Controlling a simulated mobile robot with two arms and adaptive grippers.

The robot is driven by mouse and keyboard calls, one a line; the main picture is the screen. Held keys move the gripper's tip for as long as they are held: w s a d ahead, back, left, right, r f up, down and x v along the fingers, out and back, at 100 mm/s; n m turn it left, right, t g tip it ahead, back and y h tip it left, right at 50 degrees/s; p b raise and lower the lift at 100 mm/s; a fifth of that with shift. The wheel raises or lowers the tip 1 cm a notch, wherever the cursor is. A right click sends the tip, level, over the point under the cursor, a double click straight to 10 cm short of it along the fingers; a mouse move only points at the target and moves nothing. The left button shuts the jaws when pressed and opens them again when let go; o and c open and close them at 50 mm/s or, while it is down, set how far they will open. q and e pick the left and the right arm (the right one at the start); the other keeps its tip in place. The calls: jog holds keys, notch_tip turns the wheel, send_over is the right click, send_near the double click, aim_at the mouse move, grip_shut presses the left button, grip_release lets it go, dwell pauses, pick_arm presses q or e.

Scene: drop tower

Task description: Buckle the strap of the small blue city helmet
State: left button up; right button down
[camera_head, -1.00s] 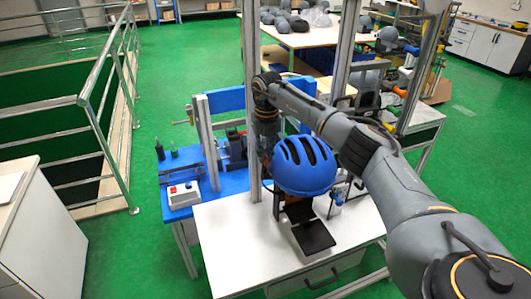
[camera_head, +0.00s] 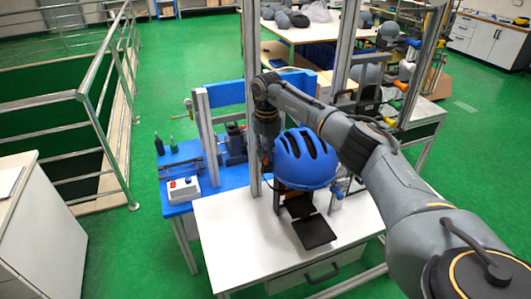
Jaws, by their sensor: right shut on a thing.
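The blue helmet (camera_head: 306,158) with dark vents is in the middle of the head view, above the white table by the tower's upright. My right arm comes in from the right, and my right gripper (camera_head: 268,155) points down at the helmet's left edge. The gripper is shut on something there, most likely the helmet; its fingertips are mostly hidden. The strap and buckle do not show. My left gripper is not in view.
A black plate (camera_head: 314,231) lies on the white table (camera_head: 235,235) below the helmet. Metal posts (camera_head: 250,90) rise close to my arm. A railing (camera_head: 100,120) stands at left.

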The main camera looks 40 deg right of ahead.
jog(key=shift+f, duration=0.15)
jog(key=c, duration=1.3)
grip_release()
notch_tip(320, 180, up, 12)
